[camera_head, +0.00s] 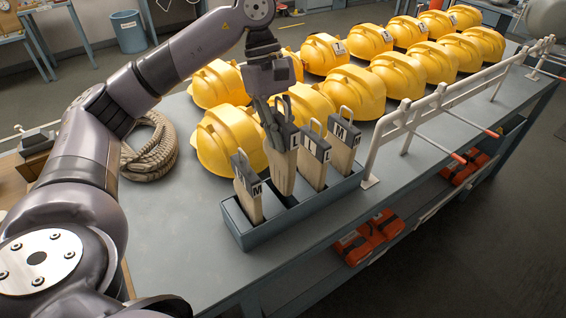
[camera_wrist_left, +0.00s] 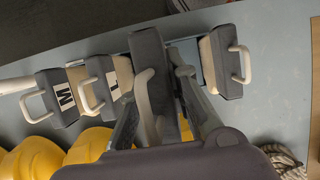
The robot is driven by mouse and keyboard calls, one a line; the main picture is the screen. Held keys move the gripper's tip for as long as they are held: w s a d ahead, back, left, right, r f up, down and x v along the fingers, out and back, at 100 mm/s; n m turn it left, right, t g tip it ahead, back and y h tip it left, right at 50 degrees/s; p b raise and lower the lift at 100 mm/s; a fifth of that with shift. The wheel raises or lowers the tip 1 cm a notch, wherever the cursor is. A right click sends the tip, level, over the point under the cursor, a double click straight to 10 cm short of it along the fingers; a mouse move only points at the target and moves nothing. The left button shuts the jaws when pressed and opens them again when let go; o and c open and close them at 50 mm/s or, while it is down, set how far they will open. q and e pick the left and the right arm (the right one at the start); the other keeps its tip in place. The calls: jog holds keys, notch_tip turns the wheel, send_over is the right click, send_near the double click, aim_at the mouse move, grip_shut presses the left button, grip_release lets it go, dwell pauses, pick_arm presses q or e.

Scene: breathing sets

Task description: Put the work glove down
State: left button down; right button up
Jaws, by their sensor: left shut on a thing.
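The work glove (camera_head: 284,172) is tan with a dark grey cuff and hangs upright from my left gripper (camera_head: 271,118). The gripper is shut on its cuff end, and the cuff (camera_wrist_left: 150,52) also shows between the fingers in the left wrist view. The glove is over the second slot from the left of a blue-grey rack (camera_head: 292,216). Its lower end is at or just above that slot; I cannot tell if it touches. Other gloves stand in the rack: one marked M (camera_head: 248,202) to the left, one marked L (camera_head: 313,170) and another M (camera_head: 341,155) to the right. My right gripper is out of view.
The rack stands on a grey table (camera_head: 185,235). Yellow helmets (camera_head: 228,140) stand close behind it, and a coiled rope (camera_head: 150,150) lies to the left. A white rail (camera_head: 400,125) runs along the right edge. The front left of the table is clear.

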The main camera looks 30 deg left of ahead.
aim_at(282, 164)
pick_arm(q)
notch_tip(282, 164, down, 7)
jog(key=shift+s+r+p, duration=0.1)
jog(key=shift+r+p, duration=0.05)
jog(key=shift+p, duration=0.7)
jog(key=shift+f, duration=0.55)
jog(key=c, duration=2)
grip_release()
jog(key=shift+f, duration=0.1)
jog(key=o, duration=0.5)
jog(key=shift+c, duration=0.2)
